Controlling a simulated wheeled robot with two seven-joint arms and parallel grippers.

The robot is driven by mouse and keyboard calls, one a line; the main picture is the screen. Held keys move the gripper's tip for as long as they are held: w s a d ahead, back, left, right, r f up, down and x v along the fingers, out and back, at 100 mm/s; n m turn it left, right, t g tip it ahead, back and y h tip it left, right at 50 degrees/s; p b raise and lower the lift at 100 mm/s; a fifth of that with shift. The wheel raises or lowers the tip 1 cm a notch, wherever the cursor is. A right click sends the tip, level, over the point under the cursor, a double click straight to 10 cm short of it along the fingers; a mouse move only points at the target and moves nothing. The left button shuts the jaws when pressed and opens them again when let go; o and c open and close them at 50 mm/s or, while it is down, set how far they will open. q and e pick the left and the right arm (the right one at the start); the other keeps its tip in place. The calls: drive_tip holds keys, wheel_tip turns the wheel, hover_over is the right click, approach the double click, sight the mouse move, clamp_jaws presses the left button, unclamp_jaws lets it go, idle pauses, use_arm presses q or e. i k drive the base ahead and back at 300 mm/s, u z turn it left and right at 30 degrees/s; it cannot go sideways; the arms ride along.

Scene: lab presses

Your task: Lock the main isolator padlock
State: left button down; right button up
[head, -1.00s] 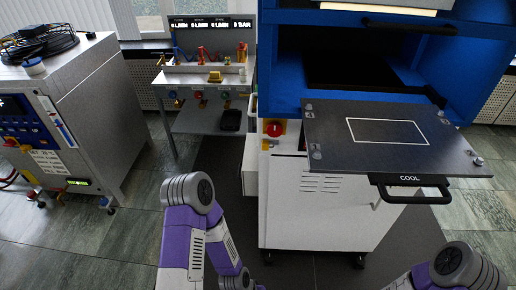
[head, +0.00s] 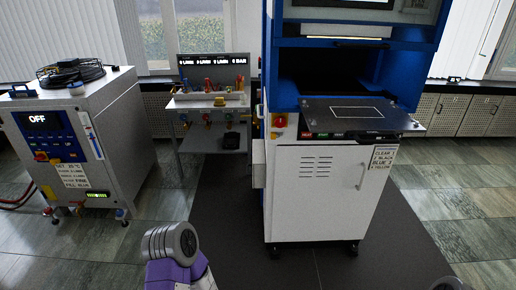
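Part of my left arm shows at the bottom left of centre, and a small piece of my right arm shows at the bottom right edge. Neither gripper is in view, so what they hold cannot be seen.
A dark platen (head: 390,116) juts from the press front above the white cabinet (head: 318,200). A grey chiller unit (head: 118,125) with an "OFF" display stands at left. A small bench (head: 212,140) with coloured fittings stands behind. The dark mat (head: 225,225) before the press is clear.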

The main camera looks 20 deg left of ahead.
sight(273, 134)
drive_tip(key=u, duration=0.6)
drive_tip(key=i, duration=1.15)
drive_tip(key=z, duration=0.65)
drive_tip(key=i, duration=0.55)
drive_tip(key=z, duration=0.45)
